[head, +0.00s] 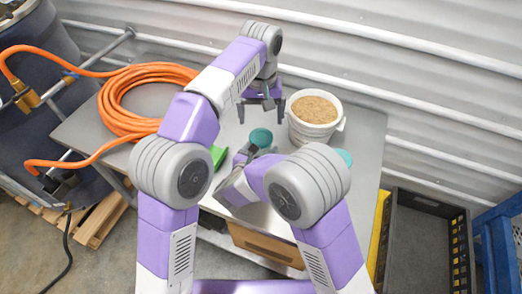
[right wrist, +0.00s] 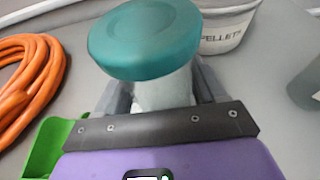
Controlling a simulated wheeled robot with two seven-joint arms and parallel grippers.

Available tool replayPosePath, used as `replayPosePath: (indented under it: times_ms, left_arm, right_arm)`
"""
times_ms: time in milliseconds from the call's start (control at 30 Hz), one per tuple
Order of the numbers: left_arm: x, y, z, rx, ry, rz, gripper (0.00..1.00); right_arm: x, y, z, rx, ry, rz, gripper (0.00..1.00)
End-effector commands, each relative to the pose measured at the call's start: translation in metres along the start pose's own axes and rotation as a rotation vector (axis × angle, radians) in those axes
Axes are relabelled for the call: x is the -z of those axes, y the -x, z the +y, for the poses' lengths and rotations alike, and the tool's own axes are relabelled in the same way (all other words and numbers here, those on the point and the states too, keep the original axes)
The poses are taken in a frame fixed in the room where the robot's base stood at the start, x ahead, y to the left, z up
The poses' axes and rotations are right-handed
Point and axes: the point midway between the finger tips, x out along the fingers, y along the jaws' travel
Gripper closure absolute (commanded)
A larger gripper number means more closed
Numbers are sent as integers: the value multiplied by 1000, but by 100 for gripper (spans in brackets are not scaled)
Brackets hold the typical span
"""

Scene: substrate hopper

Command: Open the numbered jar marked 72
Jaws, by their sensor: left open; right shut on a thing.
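A jar with a round teal lid (head: 261,137) and a pale, whitish body stands at the middle of the table. In the right wrist view its lid (right wrist: 145,40) is on and its body is between my right gripper's fingers. My right gripper (right wrist: 160,98) is shut on this jar from the side, below the lid. My left gripper (head: 261,117) is open and empty, pointing down just above and behind the lid. A second teal lid (head: 344,157) shows partly behind my right arm. No number is readable on either jar.
A white bucket of tan pellets (head: 315,133) stands right of the left gripper. A coiled orange hose (head: 125,105) lies on the table's left. A green object (head: 217,155) is beside my right gripper. A dark crate (head: 425,235) stands right of the table.

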Motion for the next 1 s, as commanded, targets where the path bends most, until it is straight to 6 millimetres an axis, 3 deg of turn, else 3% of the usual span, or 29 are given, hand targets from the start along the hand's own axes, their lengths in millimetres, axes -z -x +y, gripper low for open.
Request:
replayPosePath:
  times_ms: [267, 1000]
  left_arm:
    - [0, 0, 0, 0, -296, 0, 6]
    - [0, 0, 0, 0, -1737, 0, 6]
  right_arm:
    - [0, 0, 0, 0, 0, 0, 100]
    - [0, 0, 0, 0, 0, 0, 100]
